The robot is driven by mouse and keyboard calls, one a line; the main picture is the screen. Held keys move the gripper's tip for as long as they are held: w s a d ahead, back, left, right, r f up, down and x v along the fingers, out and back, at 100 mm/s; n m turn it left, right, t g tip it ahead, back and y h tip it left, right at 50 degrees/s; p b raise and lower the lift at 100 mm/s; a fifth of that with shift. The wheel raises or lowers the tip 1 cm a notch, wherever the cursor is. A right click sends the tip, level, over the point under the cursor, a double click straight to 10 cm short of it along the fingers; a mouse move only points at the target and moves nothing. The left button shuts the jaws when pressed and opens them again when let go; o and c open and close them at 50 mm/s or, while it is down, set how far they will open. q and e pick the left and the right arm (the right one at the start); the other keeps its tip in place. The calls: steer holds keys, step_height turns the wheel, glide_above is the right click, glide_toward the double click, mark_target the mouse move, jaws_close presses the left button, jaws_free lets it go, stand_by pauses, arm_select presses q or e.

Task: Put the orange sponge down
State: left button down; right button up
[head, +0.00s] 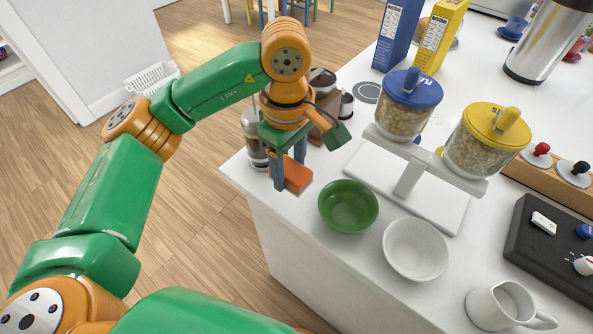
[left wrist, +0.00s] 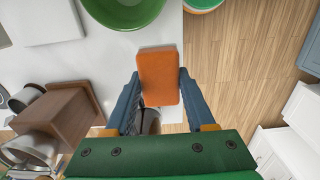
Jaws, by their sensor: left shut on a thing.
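The orange sponge (head: 297,174) is a flat block at the left end of the white counter in the head view. My left gripper (head: 289,184) points down and is shut on it. In the left wrist view the sponge (left wrist: 158,76) sits between the two blue-grey fingers of the left gripper (left wrist: 159,84), with a finger on each side. The sponge is over the counter's edge area; I cannot tell whether its underside touches the counter. My right gripper is in neither view.
A green bowl (head: 348,206) stands just right of the sponge, and a white bowl (head: 415,249) beyond it. A cereal dispenser base (head: 440,206) is behind them. A glass and metal vessel (head: 255,137) and a brown box (left wrist: 58,120) are close to the gripper. The counter edge is near.

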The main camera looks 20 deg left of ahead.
mark_target(297, 164)
arm_select(q)
steer(key=w+f, duration=0.3)
steer(key=shift+d+f, duration=0.1)
steer(key=shift+d, duration=0.25)
step_height(297, 164, down, 2)
steer(key=shift+s+a+f+p, duration=0.1)
steer(key=shift+s+f+p, duration=0.1)
steer(key=shift+p, duration=0.8)
steer(key=shift+w+f, duration=0.1)
steer(key=shift+f, duration=0.2)
steer(key=shift+f+b, duration=0.2)
steer(key=shift+b, duration=0.1)
steer(key=c, duration=0.7)
jaws_free()
steer(key=o, duration=0.5)
steer(key=shift+c, duration=0.2)
steer(key=shift+r, duration=0.15)
step_height(297, 164, up, 4)
steer(key=shift+w+r+b, duration=0.1)
steer(key=shift+b, duration=0.45)
step_height(297, 164, up, 8)
steer(key=shift+p, duration=0.4)
